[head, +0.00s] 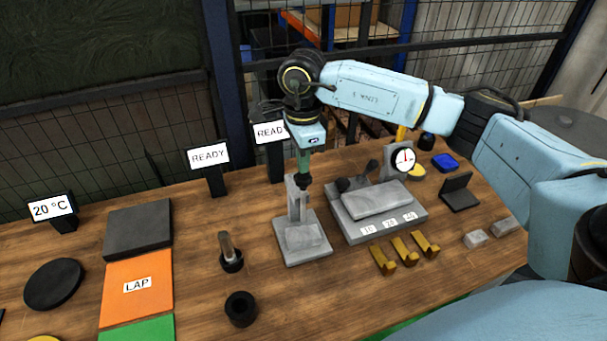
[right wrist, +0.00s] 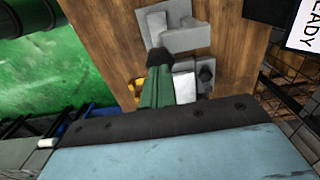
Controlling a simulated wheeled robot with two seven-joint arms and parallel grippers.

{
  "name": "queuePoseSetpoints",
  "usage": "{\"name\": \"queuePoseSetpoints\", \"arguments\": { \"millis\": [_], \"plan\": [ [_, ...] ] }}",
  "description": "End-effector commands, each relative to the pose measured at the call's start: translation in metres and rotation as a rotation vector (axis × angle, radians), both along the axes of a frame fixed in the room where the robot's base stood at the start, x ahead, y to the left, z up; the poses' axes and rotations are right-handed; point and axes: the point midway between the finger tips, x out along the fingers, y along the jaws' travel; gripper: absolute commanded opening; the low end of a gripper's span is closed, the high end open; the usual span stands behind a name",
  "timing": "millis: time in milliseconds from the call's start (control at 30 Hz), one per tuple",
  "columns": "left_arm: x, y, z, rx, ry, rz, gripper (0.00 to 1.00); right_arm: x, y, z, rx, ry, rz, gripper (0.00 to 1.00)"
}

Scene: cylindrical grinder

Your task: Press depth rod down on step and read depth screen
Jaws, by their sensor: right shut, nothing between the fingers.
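A grey stand (head: 301,238) with an upright post sits mid-table; a lighter block lies on its base. It also shows in the right wrist view (right wrist: 185,38). My right gripper (head: 303,181) points down at the top of the post, its green fingers shut and its dark tips together. I cannot tell whether they touch the post or a rod there. The fingers also show in the right wrist view (right wrist: 160,62). One small screen (head: 209,156) reads READY. A second screen (head: 270,132) behind my gripper shows "READ", its end hidden. My left gripper is out of view.
Right of the stand is a grey plate fixture (head: 375,231) with a dial gauge (head: 404,160) behind it. Three brass pieces (head: 407,252) lie in front. A dark cup (head: 231,260) holding a pin and a black ring (head: 241,308) stand to the left.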

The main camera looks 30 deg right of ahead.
Motion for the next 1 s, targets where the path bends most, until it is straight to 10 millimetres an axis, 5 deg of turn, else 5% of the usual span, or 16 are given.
{"name": "queuePoseSetpoints", "arguments": {
  "millis": [1000],
  "plan": [
    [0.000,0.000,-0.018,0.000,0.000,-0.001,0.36,0.000,0.000,-0.024,0.000,0.001,0.000,0.00]
  ]
}}
